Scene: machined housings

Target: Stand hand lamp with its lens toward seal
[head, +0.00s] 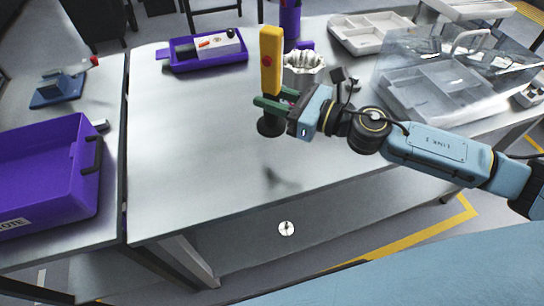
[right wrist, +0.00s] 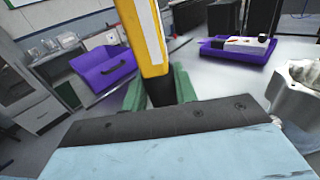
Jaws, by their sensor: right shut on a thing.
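The hand lamp (head: 271,62) is yellow with a red button and a black round lower end. It is upright, above the table's middle, with its shadow on the tabletop below and to the front. My right gripper (head: 273,104) has green fingers and is shut on the lamp's dark lower part. In the right wrist view the lamp (right wrist: 143,40) stands up between the green fingers, with a pale strip along one side. A machined metal housing (head: 304,72) stands just behind the lamp and to its right. I cannot make out the seal for certain. My left gripper is out of view.
A purple tray (head: 205,63) holding a white block with red and black parts lies at the back left. Grey divided trays (head: 372,38) and a clear cover (head: 455,65) occupy the right. A purple crate (head: 45,170) is on the left table. The table's front left is bare.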

